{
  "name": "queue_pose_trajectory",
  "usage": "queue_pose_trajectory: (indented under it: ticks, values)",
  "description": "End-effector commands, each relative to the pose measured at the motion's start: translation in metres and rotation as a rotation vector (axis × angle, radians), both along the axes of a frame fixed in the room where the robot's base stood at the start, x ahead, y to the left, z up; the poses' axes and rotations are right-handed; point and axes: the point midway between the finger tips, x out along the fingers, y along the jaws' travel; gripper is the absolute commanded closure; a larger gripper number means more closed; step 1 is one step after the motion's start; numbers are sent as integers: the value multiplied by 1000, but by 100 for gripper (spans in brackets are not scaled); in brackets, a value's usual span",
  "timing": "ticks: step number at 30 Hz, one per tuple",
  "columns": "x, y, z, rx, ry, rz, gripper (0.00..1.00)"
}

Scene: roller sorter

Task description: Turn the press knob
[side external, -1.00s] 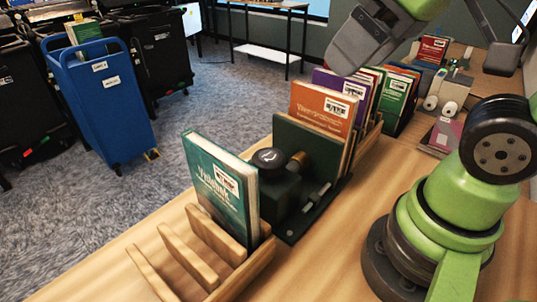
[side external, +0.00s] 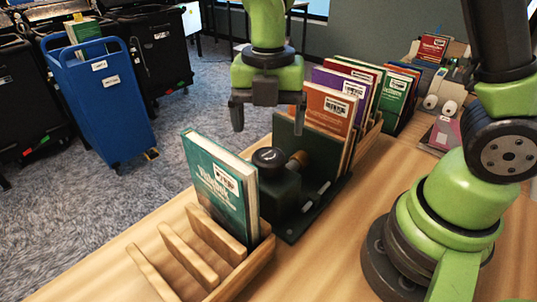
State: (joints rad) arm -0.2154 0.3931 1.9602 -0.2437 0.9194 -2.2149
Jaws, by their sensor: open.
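The press knob (side external: 268,159) is a round black cap with a small pale mark. It sits on top of a dark green press (side external: 286,195) on the wooden table, between a teal book and an orange book. My gripper (side external: 268,122) is open and empty, pointing down. In the picture it hangs above the knob, clear of it. Its two dark fingers are spread, and the right one shows in front of the orange book. How far it is from the knob in depth I cannot tell.
The teal book (side external: 221,187) stands in a slotted wooden rack (side external: 262,258) left of the press. Several books, including the orange one (side external: 325,113), stand close behind the press. A blue cart (side external: 105,107) is on the carpet.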

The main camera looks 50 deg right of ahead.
Motion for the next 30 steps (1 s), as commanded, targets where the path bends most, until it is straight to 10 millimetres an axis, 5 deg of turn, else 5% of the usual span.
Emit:
queue_pose_trajectory:
  ticks: [12, 23, 30]
  values:
    - [-1, 0, -68, 0, 3, -3, 14]
    - [0, 0, -75, 1, 0, -5, 14]
    - [0, 0, -74, 1, 0, -4, 63]
